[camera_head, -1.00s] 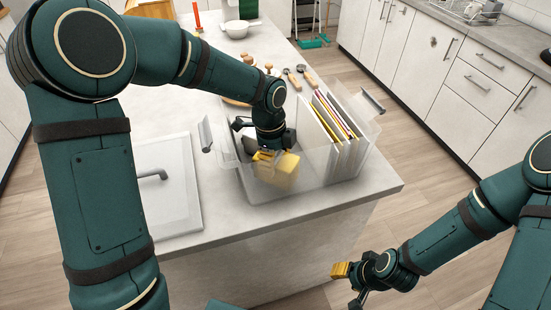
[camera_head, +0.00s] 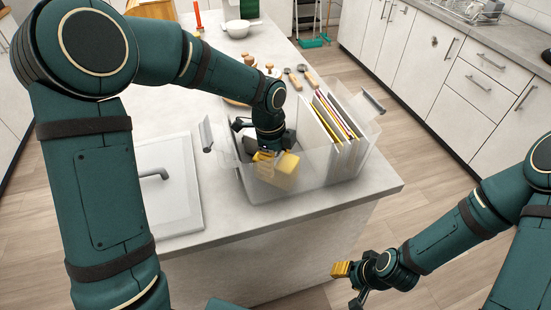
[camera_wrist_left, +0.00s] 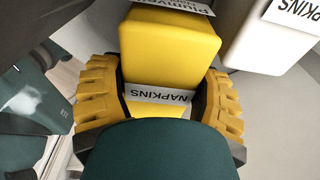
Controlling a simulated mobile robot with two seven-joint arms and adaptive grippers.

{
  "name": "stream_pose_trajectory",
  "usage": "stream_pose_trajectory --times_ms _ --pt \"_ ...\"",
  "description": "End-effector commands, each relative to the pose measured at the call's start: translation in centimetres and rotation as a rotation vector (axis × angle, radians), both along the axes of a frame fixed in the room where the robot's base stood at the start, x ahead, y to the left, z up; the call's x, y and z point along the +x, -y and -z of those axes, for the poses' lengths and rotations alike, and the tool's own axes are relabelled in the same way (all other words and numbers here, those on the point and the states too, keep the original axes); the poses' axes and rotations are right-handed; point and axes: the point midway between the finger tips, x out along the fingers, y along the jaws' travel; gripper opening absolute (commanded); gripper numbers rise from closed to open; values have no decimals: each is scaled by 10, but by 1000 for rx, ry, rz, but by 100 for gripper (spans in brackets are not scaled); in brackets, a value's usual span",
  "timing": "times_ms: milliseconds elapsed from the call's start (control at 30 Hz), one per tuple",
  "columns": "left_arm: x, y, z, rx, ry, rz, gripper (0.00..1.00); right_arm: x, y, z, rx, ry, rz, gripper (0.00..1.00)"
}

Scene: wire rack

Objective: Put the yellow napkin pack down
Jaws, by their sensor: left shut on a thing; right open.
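The yellow napkin pack (camera_head: 280,169) is inside the clear plastic bin (camera_head: 299,189) on the counter, seen through its front wall. In the left wrist view the yellow pack (camera_wrist_left: 168,55) has a white label reading NAPKINS and sits between the yellow-padded fingers of my left gripper (camera_wrist_left: 160,107). My left gripper (camera_head: 268,154) reaches down into the bin from above and is shut on the pack. Whether the pack touches the bin floor cannot be told. My right gripper (camera_head: 350,284) is open and empty, low in front of the counter.
Upright folders (camera_head: 337,122) stand in the bin's right part. A white pack labelled NAPKINS (camera_wrist_left: 265,35) is beside the yellow one. A sink (camera_head: 170,190) lies left of the bin. Wooden-handled utensils (camera_head: 301,78) and a white bowl (camera_head: 237,29) are behind it.

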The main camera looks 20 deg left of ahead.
Motion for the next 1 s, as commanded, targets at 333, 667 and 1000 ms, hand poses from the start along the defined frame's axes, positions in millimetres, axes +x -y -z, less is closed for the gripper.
stream_pose_trajectory --times_ms 333,667,1000 --pt "0 -1 0 1 0 -2 30 0 0 0 0 0 0 47" --pt "0 -1 2 1 -1 -2 30 0 0 1 0 0 0 47" --pt "0 -1 2 1 -1 -2 100 0 0 1 0 0 0 47"
